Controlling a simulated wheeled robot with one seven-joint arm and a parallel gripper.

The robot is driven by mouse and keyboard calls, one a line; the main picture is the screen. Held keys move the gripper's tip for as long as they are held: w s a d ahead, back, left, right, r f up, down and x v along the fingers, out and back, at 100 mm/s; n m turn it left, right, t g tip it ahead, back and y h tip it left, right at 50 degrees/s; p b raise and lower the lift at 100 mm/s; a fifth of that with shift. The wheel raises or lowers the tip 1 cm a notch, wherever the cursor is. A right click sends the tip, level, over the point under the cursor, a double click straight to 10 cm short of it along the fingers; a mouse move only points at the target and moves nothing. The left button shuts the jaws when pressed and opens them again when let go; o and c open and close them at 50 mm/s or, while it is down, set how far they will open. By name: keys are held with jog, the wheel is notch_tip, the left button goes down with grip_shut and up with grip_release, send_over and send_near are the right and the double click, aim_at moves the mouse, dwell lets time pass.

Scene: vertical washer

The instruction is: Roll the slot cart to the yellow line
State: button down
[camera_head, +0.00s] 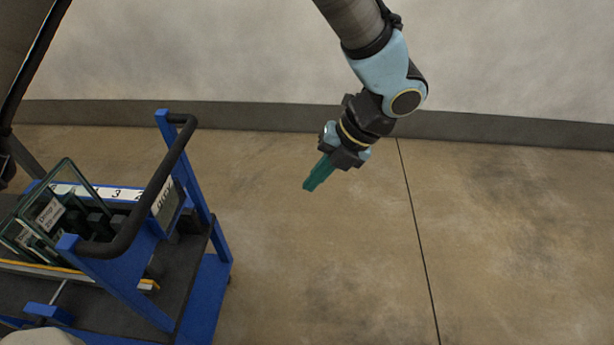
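The slot cart (207,290) is at the lower left. It has a blue frame, a dark deck and a black push handle (150,195) on its right end. Glass panes (85,190) with labels stand in its slots, beside a white numbered strip. My gripper (309,186) hangs in the upper middle, to the right of the handle and apart from it. Its teal fingers point down and left, and they look close together. I cannot tell whether they are fully shut, and I see nothing held. No yellow line on the floor is in view.
The concrete floor (330,260) right of the cart is clear, with a thin dark joint (420,240) running across it. A pale wall (220,50) with a grey base strip (470,126) closes the far side. A dark structure (15,90) stands at the left edge.

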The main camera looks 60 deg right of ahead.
jog(key=shift+s+d, duration=0.4)
jog(key=shift+s, duration=0.35)
jog(key=shift+s+d, duration=0.35)
jog(key=shift+s, duration=0.35)
jog(key=s+d+p, duration=0.2)
jog(key=s+d, duration=0.4)
jog(key=s, duration=0.6)
jog(key=shift+d, duration=0.35)
dwell(1.5)
dwell(0.8)
